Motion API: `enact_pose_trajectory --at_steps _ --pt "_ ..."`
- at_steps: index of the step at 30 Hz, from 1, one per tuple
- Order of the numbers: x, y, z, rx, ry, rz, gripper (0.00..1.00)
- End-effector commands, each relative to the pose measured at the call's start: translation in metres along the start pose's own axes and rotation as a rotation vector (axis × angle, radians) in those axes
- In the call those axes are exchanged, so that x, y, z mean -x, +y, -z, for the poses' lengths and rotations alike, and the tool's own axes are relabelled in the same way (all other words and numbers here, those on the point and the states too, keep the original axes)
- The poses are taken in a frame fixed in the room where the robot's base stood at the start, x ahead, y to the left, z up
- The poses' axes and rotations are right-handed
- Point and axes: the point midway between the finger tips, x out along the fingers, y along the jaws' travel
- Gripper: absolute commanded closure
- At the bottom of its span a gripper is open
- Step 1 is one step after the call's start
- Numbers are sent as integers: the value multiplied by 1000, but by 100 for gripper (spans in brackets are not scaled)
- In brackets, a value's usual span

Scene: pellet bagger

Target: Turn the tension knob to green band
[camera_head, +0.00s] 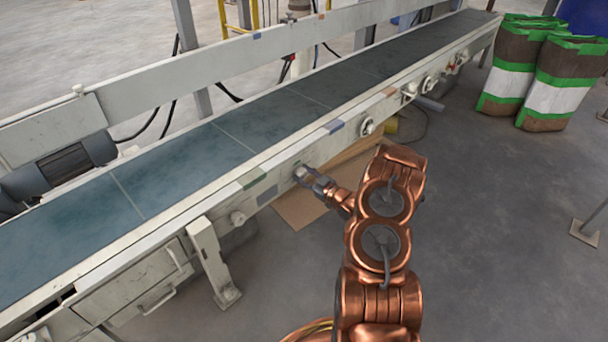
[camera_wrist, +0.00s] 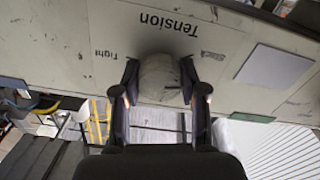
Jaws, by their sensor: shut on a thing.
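The tension knob (camera_wrist: 160,82) is a pale, worn round knob on the conveyor's side panel, under the upside-down printed word "Tension" in the wrist view. The words "Tight" and "Slack" stand to either side of it. My gripper (camera_wrist: 159,80) has one dark finger on each side of the knob and is shut on it. In the head view my gripper (camera_head: 307,174) reaches the conveyor's near side and mostly covers the knob. I cannot make out a pointer or a green band around the knob.
The conveyor (camera_head: 225,140) runs diagonally across the head view. Green, blue and orange patches mark its near rail. Another round knob (camera_head: 367,126) is farther along the side. Filled bags (camera_head: 558,85) stand at the right. Grey floor (camera_head: 480,220) is open to my right.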

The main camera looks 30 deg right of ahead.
Motion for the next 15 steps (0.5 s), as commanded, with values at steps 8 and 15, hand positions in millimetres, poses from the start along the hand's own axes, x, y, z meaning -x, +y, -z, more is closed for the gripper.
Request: enact_pose_trajectory --at_steps 8,15 --pt "1 -1 3 -148 -3 1 93" --pt "0 1 4 -360 0 0 93"
